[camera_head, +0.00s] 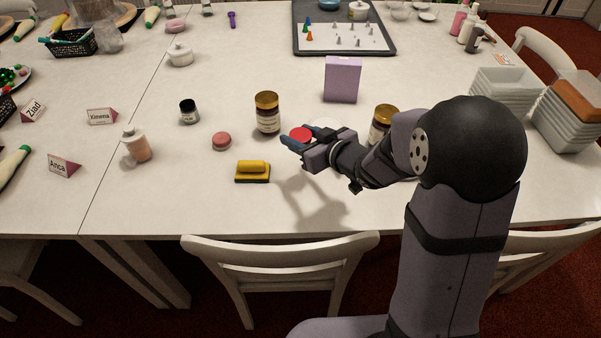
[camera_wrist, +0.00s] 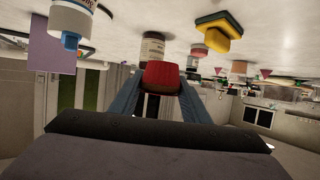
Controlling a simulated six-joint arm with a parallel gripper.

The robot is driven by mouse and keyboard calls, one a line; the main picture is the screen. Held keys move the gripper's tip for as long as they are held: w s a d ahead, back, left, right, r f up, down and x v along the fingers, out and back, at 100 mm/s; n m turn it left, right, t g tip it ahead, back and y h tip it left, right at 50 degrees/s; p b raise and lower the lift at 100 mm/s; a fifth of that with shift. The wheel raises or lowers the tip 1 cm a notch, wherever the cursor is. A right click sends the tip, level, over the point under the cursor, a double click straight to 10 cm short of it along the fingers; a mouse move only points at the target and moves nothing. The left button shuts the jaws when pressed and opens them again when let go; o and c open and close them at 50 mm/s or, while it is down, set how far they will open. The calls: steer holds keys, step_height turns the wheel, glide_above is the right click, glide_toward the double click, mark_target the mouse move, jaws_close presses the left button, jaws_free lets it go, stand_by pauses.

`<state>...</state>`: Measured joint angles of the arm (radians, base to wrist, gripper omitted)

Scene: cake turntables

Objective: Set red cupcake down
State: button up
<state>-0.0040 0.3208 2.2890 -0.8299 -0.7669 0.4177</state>
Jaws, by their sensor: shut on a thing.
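My gripper (camera_head: 293,142) is shut on the red cupcake (camera_head: 300,134) and holds it above the table (camera_head: 200,200). In the wrist view, the cupcake (camera_wrist: 161,75) shows as a red block between the two blue fingers (camera_wrist: 188,98). The wrist picture looks upside down, with the table along its top. The cupcake is just right of a brown jar with a gold lid (camera_head: 267,113). A shadow of the arm falls on the table below. The cupcake's underside is hidden in the head view.
A pale round thing (camera_head: 326,123) lies behind my gripper, partly hidden. A second jar (camera_head: 384,118) and a purple box (camera_head: 342,79) stand nearby. A yellow block-handled thing (camera_head: 252,171) and a pink round piece (camera_head: 221,141) lie left. The front table strip is mostly clear.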

mark_target(300, 172)
steer(key=shift+f+b, duration=0.85)
steer(key=shift+f, duration=4.15)
steer(key=shift+f, duration=0.1)
steer(key=shift+f, duration=0.15)
steer(key=o, duration=1)
steer(key=shift+o, duration=0.2)
steer(key=shift+r, duration=0.35)
steer(key=shift+v, duration=3.7)
steer(key=shift+f, duration=0.1)
